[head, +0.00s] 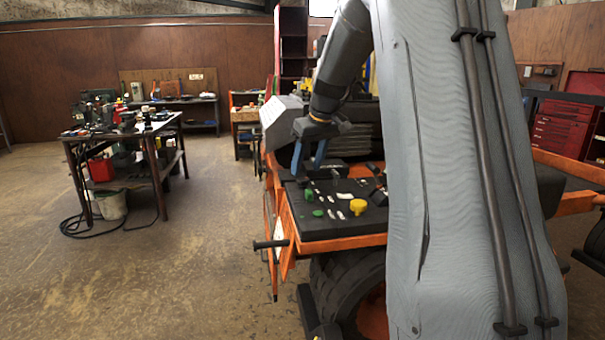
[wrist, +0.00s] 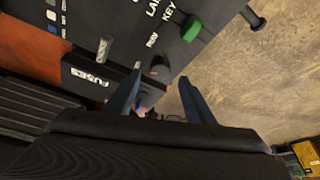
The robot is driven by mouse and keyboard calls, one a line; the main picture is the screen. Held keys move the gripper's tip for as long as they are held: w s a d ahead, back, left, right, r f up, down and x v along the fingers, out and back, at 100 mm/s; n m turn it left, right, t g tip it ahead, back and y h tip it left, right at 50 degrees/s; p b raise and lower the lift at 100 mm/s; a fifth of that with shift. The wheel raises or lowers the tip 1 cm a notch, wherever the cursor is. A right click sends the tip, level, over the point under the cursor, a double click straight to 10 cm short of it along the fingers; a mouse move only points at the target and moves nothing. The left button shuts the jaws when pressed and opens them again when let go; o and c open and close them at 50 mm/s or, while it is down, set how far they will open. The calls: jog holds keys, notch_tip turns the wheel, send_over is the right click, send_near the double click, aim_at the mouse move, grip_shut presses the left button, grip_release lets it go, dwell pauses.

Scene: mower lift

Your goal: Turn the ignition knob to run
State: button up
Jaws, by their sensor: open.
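The mower's black control panel (head: 335,220) carries labels and several knobs. In the wrist view, a small dark round knob (wrist: 160,68) sits at the panel edge near small white lettering, with "KEY" printed farther up; it looks like the ignition knob. My gripper (head: 307,169) is open above the panel's far left part. In the wrist view, the blue fingers of my gripper (wrist: 160,80) stand apart on either side of the knob's line. I cannot tell whether they touch it. The knob's setting is too unclear to read. In the head view the fingers hide it.
A green knob (head: 309,195) and a yellow knob (head: 358,206) stand on the panel; a green one also shows in the wrist view (wrist: 192,28). A fuse box (wrist: 95,77) lies left of the fingers. A workbench (head: 125,148) stands left; the floor between is clear.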

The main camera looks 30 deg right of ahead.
aim_at(303, 179)
jog(key=shift+p+x, duration=0.5)
jog(key=shift+x, duration=1.6)
jog(key=shift+c, duration=0.4)
jog(key=c, duration=1)
